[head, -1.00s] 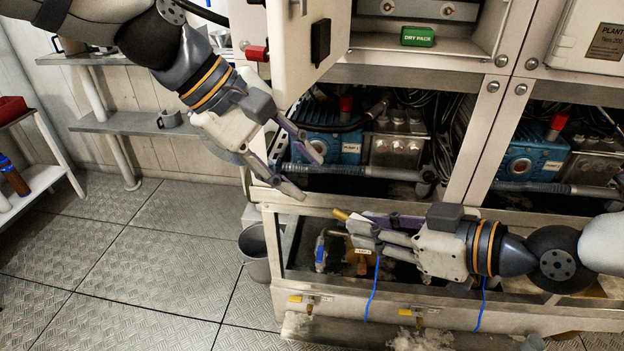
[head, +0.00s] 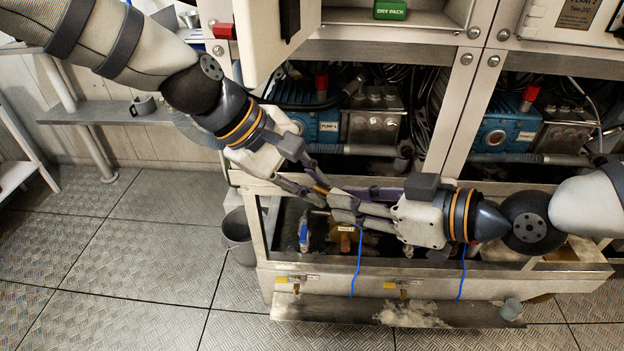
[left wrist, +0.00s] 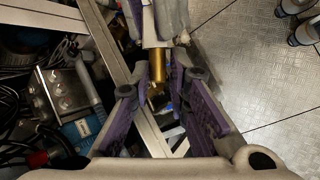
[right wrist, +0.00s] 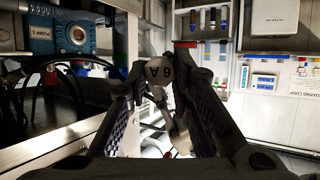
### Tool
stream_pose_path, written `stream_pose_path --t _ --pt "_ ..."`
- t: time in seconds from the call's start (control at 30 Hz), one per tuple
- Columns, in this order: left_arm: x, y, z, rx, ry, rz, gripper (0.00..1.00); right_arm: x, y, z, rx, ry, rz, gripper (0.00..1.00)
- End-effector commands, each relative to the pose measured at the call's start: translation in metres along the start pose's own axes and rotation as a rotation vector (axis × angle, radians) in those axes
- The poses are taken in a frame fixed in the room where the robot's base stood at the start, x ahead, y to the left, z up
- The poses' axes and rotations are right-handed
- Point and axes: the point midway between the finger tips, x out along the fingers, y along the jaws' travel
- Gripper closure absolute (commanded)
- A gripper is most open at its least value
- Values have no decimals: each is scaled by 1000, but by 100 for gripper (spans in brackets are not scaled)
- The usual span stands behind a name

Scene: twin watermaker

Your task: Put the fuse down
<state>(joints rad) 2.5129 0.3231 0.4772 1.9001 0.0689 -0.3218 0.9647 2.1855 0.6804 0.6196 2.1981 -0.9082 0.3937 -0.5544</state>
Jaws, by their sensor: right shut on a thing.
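The fuse is a small cylinder with a brass end (left wrist: 158,68) and a pale end marked "6A" that shows in the right wrist view (right wrist: 158,72). My right gripper (head: 343,208) is shut on it above the open lower bay of the machine. The fuse's brass end also shows in the head view (head: 321,188), sticking out toward my left gripper. My left gripper (head: 312,190) is open. In the left wrist view its purple-padded fingers stand apart on either side of the brass end. Whether they touch it, I cannot tell.
Under the hands is a framed bay with a metal front rail (head: 430,270) and blue cords. Blue pumps (head: 318,125) sit behind. A grey bucket (head: 238,236) stands on the floor left of the bay. An open cabinet door (head: 268,40) hangs above my left arm. Floor at left is clear.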

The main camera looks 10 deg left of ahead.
Motion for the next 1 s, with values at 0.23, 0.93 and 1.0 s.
stream_pose_path --t 0.23,0.93,1.0 --pt "-2 5 0 0 2 12 100 1 -5 2 -1 -6 -12 56" --pt "-1 3 0 0 1 8 100 -98 -2 0 4 1 -7 56" --pt "-1 3 0 -1 1 8 100 -107 -2 0 4 -1 -8 56"
